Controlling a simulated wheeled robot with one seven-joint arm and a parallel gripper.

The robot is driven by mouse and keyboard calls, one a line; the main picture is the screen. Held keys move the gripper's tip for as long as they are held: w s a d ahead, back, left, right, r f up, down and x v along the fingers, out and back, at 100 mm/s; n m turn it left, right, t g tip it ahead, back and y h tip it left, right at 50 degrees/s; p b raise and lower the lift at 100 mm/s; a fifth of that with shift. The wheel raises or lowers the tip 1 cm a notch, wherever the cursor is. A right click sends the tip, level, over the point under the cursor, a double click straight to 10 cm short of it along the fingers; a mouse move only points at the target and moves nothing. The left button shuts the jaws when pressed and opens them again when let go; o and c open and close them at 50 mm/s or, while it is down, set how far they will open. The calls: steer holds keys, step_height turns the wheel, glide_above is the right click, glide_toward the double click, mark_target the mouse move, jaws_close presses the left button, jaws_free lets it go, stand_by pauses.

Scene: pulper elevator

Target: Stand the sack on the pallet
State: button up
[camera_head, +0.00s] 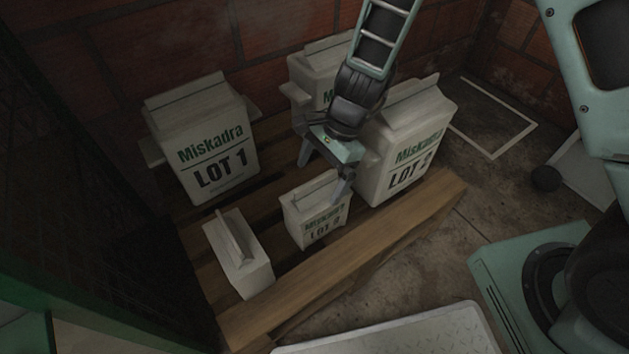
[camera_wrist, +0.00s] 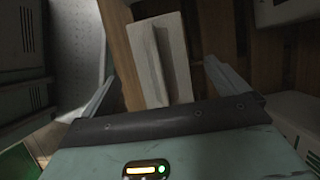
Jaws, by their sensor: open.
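The wooden pallet (camera_head: 345,262) lies on the floor in the head view. Two small white sacks stand upright near its front edge: a labelled one (camera_head: 317,212) and a narrower-looking one (camera_head: 238,254) to its left. My gripper (camera_head: 322,172) is open, just above and behind the labelled small sack. It looks empty. In the wrist view, a small white sack (camera_wrist: 158,60) with a top fin shows beyond and between the spread fingers (camera_wrist: 160,90). I cannot tell which of the two it is. Whether a finger touches the labelled sack is unclear.
Large sacks stand on the pallet: LOT 1 (camera_head: 205,145) at the back left, LOT 2 (camera_head: 404,150) close right of my gripper, and another (camera_head: 314,75) partly hidden behind my arm. A brick wall (camera_head: 160,50) is behind, dark mesh (camera_head: 75,150) at left. A pale plate (camera_head: 400,333) lies in front.

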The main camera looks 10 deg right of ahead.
steer(key=p+v, duration=0.2)
steer(key=v, duration=0.4)
steer(key=shift+d+r, duration=0.15)
steer(key=shift+r, duration=0.2)
steer(key=shift+s+r, duration=0.1)
steer(key=shift+r, duration=0.25)
steer(key=s+d+r+n+t+h, duration=0.1)
steer(key=s+r+n+h, duration=0.2)
steer(key=s+r+n, duration=1.2)
steer(key=s+n, duration=0.3)
steer(key=n, duration=0.3)
steer(key=shift+s+d+t, duration=0.35)
steer(key=shift+s+t, duration=0.05)
